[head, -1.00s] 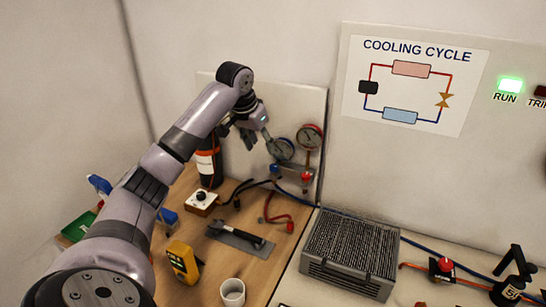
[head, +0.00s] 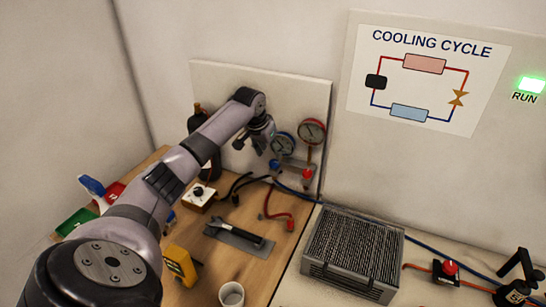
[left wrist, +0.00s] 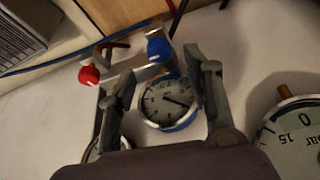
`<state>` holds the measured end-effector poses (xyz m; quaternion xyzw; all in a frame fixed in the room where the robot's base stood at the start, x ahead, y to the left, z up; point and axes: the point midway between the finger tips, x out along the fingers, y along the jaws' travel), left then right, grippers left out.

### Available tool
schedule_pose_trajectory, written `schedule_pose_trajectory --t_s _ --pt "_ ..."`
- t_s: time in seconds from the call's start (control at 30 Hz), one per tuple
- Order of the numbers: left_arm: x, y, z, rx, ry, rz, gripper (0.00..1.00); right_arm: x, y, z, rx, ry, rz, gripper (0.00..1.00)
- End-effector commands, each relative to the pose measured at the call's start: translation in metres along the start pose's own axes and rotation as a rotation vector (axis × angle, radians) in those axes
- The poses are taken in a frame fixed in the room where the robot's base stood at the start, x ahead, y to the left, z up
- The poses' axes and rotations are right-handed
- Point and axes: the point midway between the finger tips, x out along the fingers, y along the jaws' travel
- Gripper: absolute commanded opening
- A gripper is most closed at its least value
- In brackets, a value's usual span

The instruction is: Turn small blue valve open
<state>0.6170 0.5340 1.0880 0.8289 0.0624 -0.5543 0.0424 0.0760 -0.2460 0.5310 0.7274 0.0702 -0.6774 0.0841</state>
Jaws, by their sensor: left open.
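The small blue valve (head: 275,165) is a blue knob at the lower left of the gauge manifold on the back panel. In the left wrist view the blue knob (left wrist: 158,48) lies ahead of and between my finger directions, with nothing gripping it. My left gripper (head: 264,146) is open and empty, just left of the blue-rimmed gauge (head: 283,144) and above the blue valve. That gauge (left wrist: 166,102) shows between the fingers in the wrist view. A red knob (head: 307,174) sits right of the blue one. My right gripper is not in view.
A red-rimmed gauge (head: 312,131) is at the upper right of the manifold. Hoses, a white box with a black knob (head: 199,196) and a black-handled tool (head: 237,232) lie below. A finned grey unit (head: 352,248) stands to the right.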

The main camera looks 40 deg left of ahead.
Motion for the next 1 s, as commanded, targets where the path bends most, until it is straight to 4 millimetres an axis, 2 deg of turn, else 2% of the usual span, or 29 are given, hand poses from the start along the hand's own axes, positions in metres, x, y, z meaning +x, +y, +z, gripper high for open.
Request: schedule_pose_trajectory --t_s 0.2,0.33,0.73,1.0 --pt "0.039 0.001 0.000 -0.002 -0.003 0.002 0.46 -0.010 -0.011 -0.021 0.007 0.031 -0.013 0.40" --pt "0.052 0.001 0.000 -0.001 -0.001 0.001 0.46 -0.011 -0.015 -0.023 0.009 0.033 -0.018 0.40" --pt "0.059 0.000 0.000 0.001 0.000 -0.001 0.46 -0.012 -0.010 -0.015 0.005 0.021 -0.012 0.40" --pt "0.059 0.000 0.000 0.000 0.000 -0.001 0.29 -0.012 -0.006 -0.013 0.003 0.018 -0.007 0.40"
